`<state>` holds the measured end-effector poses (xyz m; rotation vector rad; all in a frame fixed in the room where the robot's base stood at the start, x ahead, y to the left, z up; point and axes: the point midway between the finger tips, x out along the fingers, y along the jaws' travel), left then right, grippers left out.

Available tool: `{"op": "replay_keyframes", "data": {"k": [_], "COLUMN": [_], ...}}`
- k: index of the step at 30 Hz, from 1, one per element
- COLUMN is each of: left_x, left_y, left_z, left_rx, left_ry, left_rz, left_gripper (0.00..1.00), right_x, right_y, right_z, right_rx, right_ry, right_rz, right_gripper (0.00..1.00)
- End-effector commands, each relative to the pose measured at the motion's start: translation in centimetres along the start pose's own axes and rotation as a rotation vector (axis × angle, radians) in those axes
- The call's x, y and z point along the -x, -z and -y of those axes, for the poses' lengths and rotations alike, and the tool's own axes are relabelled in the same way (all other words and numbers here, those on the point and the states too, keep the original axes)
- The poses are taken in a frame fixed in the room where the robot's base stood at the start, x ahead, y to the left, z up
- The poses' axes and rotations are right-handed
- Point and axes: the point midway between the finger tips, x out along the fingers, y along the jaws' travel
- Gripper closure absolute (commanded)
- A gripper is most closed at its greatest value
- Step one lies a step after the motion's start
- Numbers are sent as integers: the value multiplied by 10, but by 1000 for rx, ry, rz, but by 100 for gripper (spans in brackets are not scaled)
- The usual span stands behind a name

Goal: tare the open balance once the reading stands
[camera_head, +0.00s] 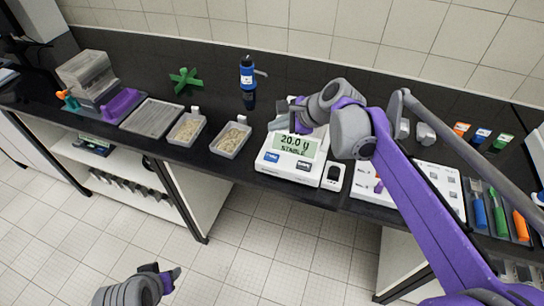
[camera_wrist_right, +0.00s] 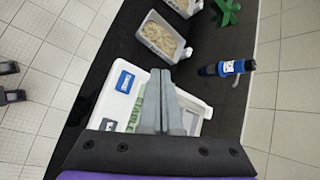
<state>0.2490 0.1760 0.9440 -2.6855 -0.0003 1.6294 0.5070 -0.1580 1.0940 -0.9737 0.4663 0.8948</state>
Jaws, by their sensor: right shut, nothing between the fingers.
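The white open balance (camera_head: 262,166) stands at the bench's front edge. Its green display (camera_head: 296,146) reads 20.0 g with STABLE under it. A blue key (camera_head: 271,157) and a dark key (camera_head: 304,166) sit on its front below the display. The blue key also shows in the right wrist view (camera_wrist_right: 125,82). My right gripper (camera_head: 292,117) is shut and empty over the balance, behind the display in the head view. It hides much of the pan, so I cannot tell what lies there. My left gripper (camera_head: 168,277) is low over the floor, away from the bench.
Two trays of grains (camera_head: 231,140) (camera_head: 187,128) stand left of the balance. A small white device (camera_head: 333,177) sits close at the balance's right, beside a white board (camera_head: 437,192).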

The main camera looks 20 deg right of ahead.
Motion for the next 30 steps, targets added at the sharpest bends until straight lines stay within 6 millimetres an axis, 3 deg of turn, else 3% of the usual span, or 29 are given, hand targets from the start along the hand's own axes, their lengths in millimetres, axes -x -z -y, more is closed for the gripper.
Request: {"op": "replay_keyframes", "data": {"k": [11, 24, 30], "left_x": [-8, -43, -51], "left_y": [-9, -41, -46], "left_z": [0, 0, 0], "left_rx": [0, 0, 0], "left_ry": [0, 0, 0], "left_rz": [7, 30, 34], "left_gripper": [50, 50, 50], "right_x": [-10, -51, -61], "right_y": [8, 38, 45], "right_z": [-8, -38, -45], "right_rx": [-2, -1, -1], "right_ry": [-2, -3, -1], "right_rz": [0, 0, 0], "right_gripper": [100, 100, 100]}}
